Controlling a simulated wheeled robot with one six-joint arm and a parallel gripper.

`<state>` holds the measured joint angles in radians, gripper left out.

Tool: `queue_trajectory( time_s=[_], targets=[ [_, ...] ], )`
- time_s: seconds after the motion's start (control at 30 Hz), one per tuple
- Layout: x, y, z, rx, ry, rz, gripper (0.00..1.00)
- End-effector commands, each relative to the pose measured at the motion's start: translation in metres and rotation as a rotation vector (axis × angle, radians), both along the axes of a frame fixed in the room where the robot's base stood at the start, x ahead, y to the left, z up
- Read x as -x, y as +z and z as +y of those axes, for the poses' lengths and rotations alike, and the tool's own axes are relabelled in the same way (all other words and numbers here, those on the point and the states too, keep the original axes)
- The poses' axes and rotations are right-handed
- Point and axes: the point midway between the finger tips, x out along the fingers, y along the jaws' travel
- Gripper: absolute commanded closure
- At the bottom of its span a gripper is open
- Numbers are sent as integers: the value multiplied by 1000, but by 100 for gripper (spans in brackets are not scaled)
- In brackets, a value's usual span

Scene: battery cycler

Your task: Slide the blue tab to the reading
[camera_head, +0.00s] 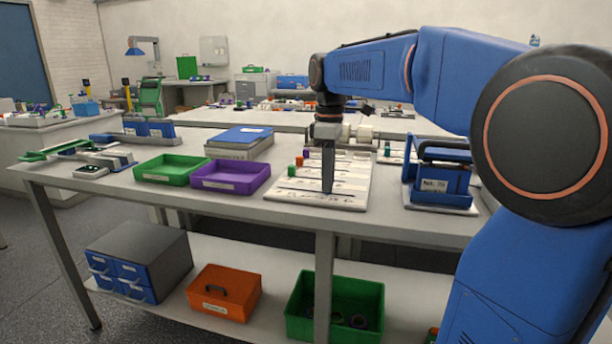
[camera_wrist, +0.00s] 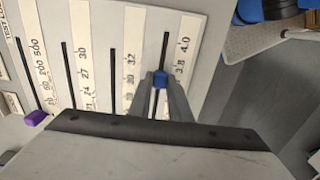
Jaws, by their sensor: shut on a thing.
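The blue tab (camera_wrist: 160,80) shows in the wrist view between my two fingertips, on the slot nearest the board's right edge. The strip beside this slot carries the printed numbers 3.8 and 4.0, and the tab is near the 3.8. My gripper (camera_wrist: 161,88) is shut on the blue tab. In the head view my gripper (camera_head: 328,190) points down at the near part of the pale slider board (camera_head: 278,192). The blue tab is hidden there by the fingers. The reading to match cannot be made out in either view.
A purple tab (camera_wrist: 36,118) sits on another slot at the left in the wrist view.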

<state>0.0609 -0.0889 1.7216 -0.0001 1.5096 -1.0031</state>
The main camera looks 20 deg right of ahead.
Motion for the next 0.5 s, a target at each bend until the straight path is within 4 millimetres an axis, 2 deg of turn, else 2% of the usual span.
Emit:
queue_trajectory(
  time_s=[0.03, 0.2, 0.5],
  targets=[
    [4, 1, -7, 2, -4, -2, 100],
    [12, 1, -17, 1, -2, -3, 100],
    [12, 1, -18, 1, 0, -3, 100]
  ],
)
